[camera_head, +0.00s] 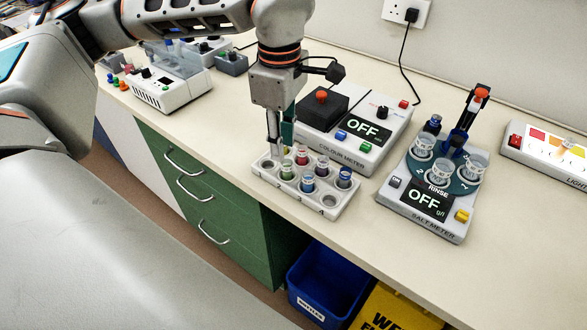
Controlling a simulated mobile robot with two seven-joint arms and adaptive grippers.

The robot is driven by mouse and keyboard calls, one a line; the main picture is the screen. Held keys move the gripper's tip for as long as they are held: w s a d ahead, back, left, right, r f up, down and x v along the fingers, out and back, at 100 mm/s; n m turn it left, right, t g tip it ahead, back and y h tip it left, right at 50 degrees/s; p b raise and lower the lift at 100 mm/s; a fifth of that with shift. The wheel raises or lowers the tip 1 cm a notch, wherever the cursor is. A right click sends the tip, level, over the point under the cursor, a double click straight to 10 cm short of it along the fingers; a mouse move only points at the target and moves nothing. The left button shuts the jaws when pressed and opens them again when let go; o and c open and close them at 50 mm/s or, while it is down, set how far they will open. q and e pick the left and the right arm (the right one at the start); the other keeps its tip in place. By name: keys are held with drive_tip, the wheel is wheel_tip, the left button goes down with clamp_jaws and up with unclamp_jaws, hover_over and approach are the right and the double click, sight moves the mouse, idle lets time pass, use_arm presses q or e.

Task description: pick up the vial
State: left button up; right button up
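A pale vial rack (296,197) stands near the bench's front edge. It holds several small vials with coloured bands, among them a green one (287,168), a blue one (308,182), a red one (322,166) and another blue one (344,177). Its far-left and front-right holes look empty. My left gripper (280,147) points down over the rack's far-left corner, beside the green vial. Its fingers overlap in this view, so their gap and anything between them are unclear. My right gripper is not in view.
A colour meter (357,157) reading OFF stands close behind the rack. A salt meter (418,218) reading OFF, with clear cups, stands to the right. A light box (545,150) is at far right. Bare bench lies in front of the salt meter. A blue bin (325,285) is below.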

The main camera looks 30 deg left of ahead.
sight(287, 164)
use_arm(q)
drive_tip(key=f, duration=0.6)
drive_tip(key=shift+w+d+f, duration=0.15)
drive_tip(key=shift+d+f, duration=0.15)
drive_tip(key=c, duration=0.7)
